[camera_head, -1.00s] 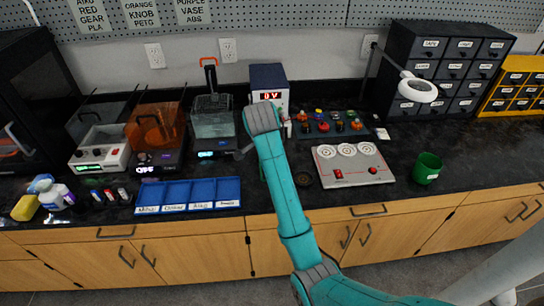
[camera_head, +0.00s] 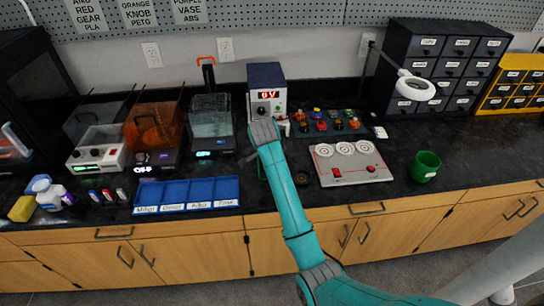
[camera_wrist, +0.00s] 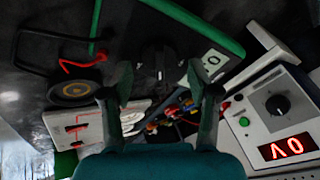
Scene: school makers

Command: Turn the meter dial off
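The meter (camera_wrist: 226,38) is a dark, green-edged unit in the wrist view, with a pale display reading 0. Its black round dial (camera_wrist: 160,62) with a small white mark lies beyond my fingertips, between them. My gripper (camera_wrist: 158,78) is open, with one dark finger on each side of the dial. I cannot tell whether the fingers touch it. In the head view the meter is almost wholly hidden behind my arm, with only a sliver of green showing.
A power supply (camera_head: 266,78) with a red 0V display and black knob stands close behind my wrist. A blue tray (camera_head: 187,193) lies left; a panel with white discs (camera_head: 350,162) and a green cup (camera_head: 425,166) lie right. A black tape roll (camera_wrist: 73,91) is near the meter.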

